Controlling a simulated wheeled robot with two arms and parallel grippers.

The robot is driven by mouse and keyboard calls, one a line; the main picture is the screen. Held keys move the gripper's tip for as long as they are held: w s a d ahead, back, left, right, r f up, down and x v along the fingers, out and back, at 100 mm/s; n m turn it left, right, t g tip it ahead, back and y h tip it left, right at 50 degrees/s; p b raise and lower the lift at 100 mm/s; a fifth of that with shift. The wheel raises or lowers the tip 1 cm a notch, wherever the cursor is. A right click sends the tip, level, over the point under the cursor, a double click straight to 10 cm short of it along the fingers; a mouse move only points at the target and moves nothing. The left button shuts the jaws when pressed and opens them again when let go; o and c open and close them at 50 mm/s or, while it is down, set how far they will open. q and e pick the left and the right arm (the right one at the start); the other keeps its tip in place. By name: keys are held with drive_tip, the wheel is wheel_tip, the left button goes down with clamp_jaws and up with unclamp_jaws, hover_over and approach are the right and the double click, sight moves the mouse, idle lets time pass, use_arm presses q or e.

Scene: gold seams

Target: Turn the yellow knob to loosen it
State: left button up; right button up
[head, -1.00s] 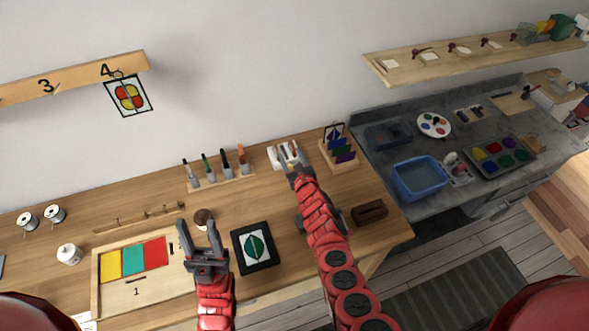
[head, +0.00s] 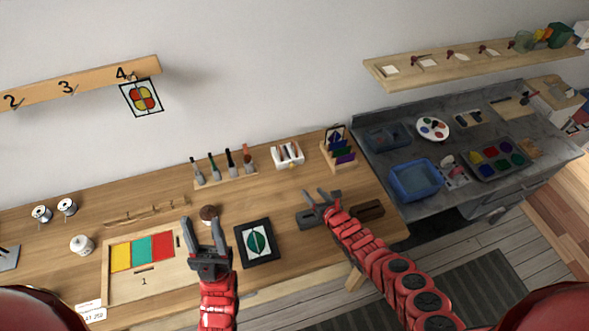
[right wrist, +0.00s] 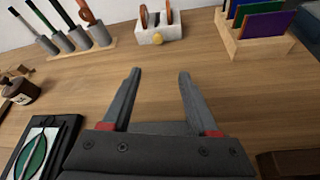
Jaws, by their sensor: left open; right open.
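The yellow knob (right wrist: 157,39) sits on the front of a small white block (right wrist: 172,33) that holds orange-brown discs. In the head view the block (head: 280,155) stands at the back of the wooden table, with the knob (head: 291,165) small on its front. My right gripper (head: 320,194) is open and empty over the table, in front of the block and apart from it. In the right wrist view its fingers (right wrist: 160,72) point toward the knob, with bare table between. My left gripper (head: 201,222) is open and empty, left of the black-framed leaf picture (head: 257,262).
A rack of several upright tools (head: 225,181) stands left of the block. A wooden rack of coloured sheets (head: 340,158) stands to its right. A dark brown wooden block (head: 368,211) lies beside my right gripper. A brown round-topped object (head: 208,212) is near my left gripper.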

sight(293, 167)
drive_tip(key=shift+w+a, duration=0.3)
drive_tip(key=shift+w, duration=0.2)
drive_tip(key=b+x, duration=1.3)
drive_tip(key=x, duration=0.1)
drive_tip(key=shift+w+a+r, duration=0.15)
drive_tip(key=shift+a+r, duration=0.05)
drive_tip(key=shift+r, duration=0.05)
drive_tip(key=shift+w+a+r+b, duration=0.15)
drive_tip(key=shift+w+b, duration=0.35)
drive_tip(key=shift+w, duration=0.05)
clamp_jaws()
